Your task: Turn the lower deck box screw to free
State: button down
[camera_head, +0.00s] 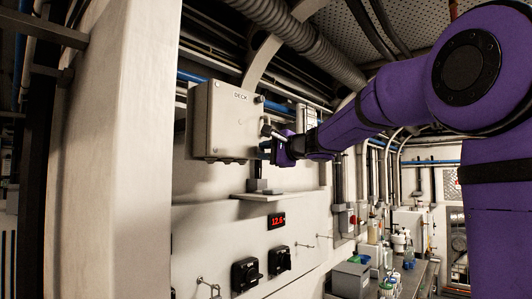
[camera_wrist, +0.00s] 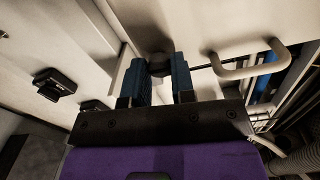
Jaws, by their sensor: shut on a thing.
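The deck box (camera_head: 222,120) is a pale grey wall box marked DECK, closed, in the left middle of the head view. My gripper (camera_head: 268,150) is at its lower right edge. In the wrist view the two blue-grey fingers of my gripper (camera_wrist: 161,82) stand on either side of a dark round knob, the lower deck box screw (camera_wrist: 160,64), and are shut on it. The fingers hide much of the screw, and its turn angle cannot be told. The upper screw (camera_head: 259,99) shows at the box's upper right edge. A pale bar handle (camera_wrist: 252,62) is right of the fingers.
A small shelf (camera_head: 277,196) juts out below the box. Under it are a red number display (camera_head: 276,220) and two black rotary switches (camera_head: 246,274). A bench with bottles (camera_head: 398,240) stands at the right. A pale column (camera_head: 110,150) fills the left.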

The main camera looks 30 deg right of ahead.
dwell(0.4)
jog(key=c, duration=0.9)
grip_release()
jog(key=shift+c, duration=0.2)
jog(key=v, duration=1)
jog(key=shift+s+d, duration=0.2)
jog(key=shift+s, duration=0.15)
